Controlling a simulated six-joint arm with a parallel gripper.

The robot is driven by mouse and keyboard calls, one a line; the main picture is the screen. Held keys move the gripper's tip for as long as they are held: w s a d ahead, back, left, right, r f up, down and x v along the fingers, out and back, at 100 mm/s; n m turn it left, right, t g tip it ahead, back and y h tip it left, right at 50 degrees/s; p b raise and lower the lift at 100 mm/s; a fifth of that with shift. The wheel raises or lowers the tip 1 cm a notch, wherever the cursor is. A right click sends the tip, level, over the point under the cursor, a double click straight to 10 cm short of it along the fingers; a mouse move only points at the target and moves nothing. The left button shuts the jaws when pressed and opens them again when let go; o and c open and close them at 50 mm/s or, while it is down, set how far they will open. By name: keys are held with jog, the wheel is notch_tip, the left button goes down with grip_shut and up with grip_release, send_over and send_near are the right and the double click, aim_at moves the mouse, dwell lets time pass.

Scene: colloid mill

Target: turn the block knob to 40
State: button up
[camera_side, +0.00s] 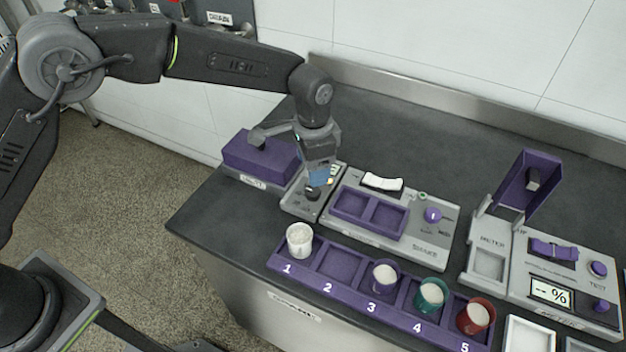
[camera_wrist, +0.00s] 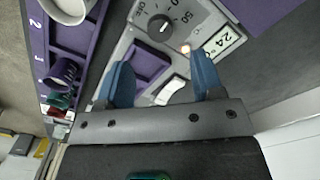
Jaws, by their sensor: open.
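The block knob (camera_wrist: 160,27) is a dark round knob with a pale pointer mark on a grey panel, with dial numbers including 0 and 50 around it. In the side view the dark knob (camera_side: 313,193) sits just below my gripper (camera_side: 318,178). In the wrist view my gripper (camera_wrist: 161,65) has its two blue fingers apart and empty, with the knob beyond the fingertips. The purple block (camera_side: 262,160) stands behind and left of the panel.
A purple rack (camera_side: 340,265) in front has numbered slots; slot 2 is empty, and cups stand in the others. A shaker unit (camera_side: 425,252) with purple trays lies right of the panel. A meter with an upright purple lid (camera_side: 532,180) stands further right.

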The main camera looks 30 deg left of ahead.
notch_tip(320, 180, up, 6)
jog(key=shift+r, duration=0.25)
dwell(0.4)
jog(key=s+a+r+n+t, duration=0.3)
jog(key=s+a+r+n, duration=0.1)
jog(key=s+a+r, duration=0.85)
jog(key=s+a+n+t, duration=0.1)
jog(key=s+a+n, duration=0.1)
jog(key=s+a, duration=0.3)
jog(key=s+a+n+t, duration=0.1)
jog(key=s+a+n, duration=0.2)
jog(key=s, duration=0.6)
jog(key=shift+s+a+f+t, duration=0.3)
jog(key=shift+s+a, duration=0.1)
jog(key=shift+a, duration=0.55)
